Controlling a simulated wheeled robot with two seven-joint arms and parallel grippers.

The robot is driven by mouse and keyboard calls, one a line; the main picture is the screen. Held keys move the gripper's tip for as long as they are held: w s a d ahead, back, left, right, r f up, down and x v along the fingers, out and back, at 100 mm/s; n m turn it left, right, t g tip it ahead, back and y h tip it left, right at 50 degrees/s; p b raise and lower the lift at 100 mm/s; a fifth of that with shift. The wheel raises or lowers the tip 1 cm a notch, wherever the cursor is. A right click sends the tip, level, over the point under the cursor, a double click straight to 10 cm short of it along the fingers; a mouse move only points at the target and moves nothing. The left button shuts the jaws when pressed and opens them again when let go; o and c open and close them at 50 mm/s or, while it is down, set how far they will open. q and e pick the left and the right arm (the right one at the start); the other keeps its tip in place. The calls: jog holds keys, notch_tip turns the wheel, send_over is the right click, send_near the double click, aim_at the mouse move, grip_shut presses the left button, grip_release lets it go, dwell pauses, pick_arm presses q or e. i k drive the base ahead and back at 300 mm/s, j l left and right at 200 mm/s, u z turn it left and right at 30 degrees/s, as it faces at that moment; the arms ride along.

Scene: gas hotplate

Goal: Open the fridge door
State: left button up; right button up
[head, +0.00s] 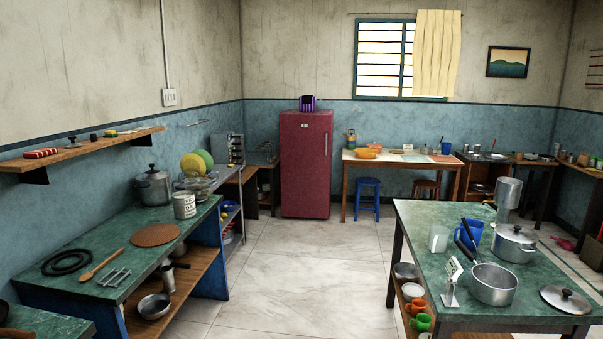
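The fridge (306,170) is a small dark red unit against the far wall, a little left of the table with the stools. Its door faces me and looks shut. A thin pale vertical handle (326,144) is on the upper right side of the door. A small purple and black object (307,103) stands on top of the fridge. Neither of my grippers shows in the head view, and the fridge is well across the room from me.
A clear tiled floor (300,260) runs between the green-topped left counter (95,255) and the green-topped right table (440,225), up to the fridge. A blue stool (367,196) stands right of the fridge under the wooden table (400,160).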

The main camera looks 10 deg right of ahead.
aim_at(304, 139)
jog(key=i+z, duration=0.3)
jog(key=i, duration=4.5)
jog(key=l, duration=0.1)
